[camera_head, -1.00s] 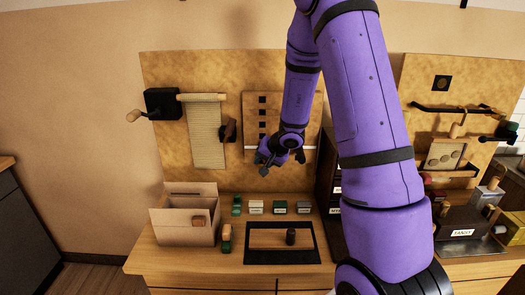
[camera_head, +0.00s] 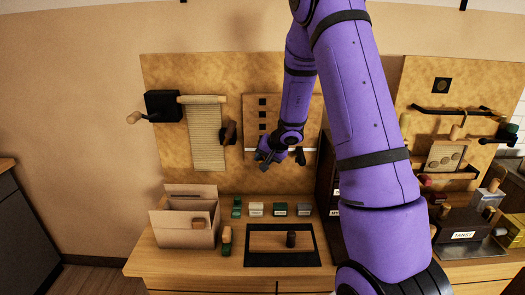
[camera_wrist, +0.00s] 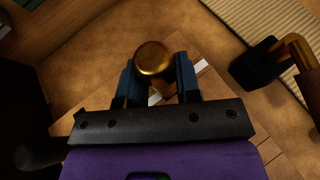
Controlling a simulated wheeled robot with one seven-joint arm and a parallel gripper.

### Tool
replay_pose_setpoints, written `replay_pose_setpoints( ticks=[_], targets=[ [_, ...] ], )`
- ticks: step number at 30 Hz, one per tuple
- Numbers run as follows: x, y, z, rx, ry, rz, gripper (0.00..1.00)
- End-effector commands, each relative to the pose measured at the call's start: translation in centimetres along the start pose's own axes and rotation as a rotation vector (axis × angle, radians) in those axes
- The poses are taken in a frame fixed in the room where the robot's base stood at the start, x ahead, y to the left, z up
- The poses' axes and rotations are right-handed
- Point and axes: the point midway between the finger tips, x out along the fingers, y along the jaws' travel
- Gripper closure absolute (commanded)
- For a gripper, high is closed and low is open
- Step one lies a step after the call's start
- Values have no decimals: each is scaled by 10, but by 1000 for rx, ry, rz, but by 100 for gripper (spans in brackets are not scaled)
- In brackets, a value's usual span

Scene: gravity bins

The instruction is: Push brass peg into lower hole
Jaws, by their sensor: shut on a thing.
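The brass peg (camera_wrist: 153,57) shows its round, shiny end between the two blue fingers of my gripper (camera_wrist: 158,85) in the wrist view. The fingers are shut on it. In the head view my gripper (camera_head: 268,157) is in front of the lower part of a wooden panel (camera_head: 252,115), by a pale horizontal strip. The peg is too small or hidden to make out there. Dark square holes (camera_head: 262,113) run down the panel above my gripper. I cannot tell which hole is the lower one, or whether the peg touches the panel.
A slatted roll (camera_head: 207,135) with a crank (camera_head: 150,110) hangs left of the panel. Below, the counter holds an open cardboard box (camera_head: 186,232), several small labelled blocks (camera_head: 280,209) and a black-framed tray (camera_head: 262,259). A dark cabinet (camera_head: 328,185) stands right of my gripper.

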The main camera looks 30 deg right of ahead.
Motion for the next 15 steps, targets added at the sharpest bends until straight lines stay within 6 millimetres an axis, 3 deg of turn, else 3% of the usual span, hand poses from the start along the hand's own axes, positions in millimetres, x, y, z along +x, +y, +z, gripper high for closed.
replay_pose_setpoints(
  ticks=[15],
  targets=[
    [3, 0, -7, 0, 1, 0, 100]
  ],
)
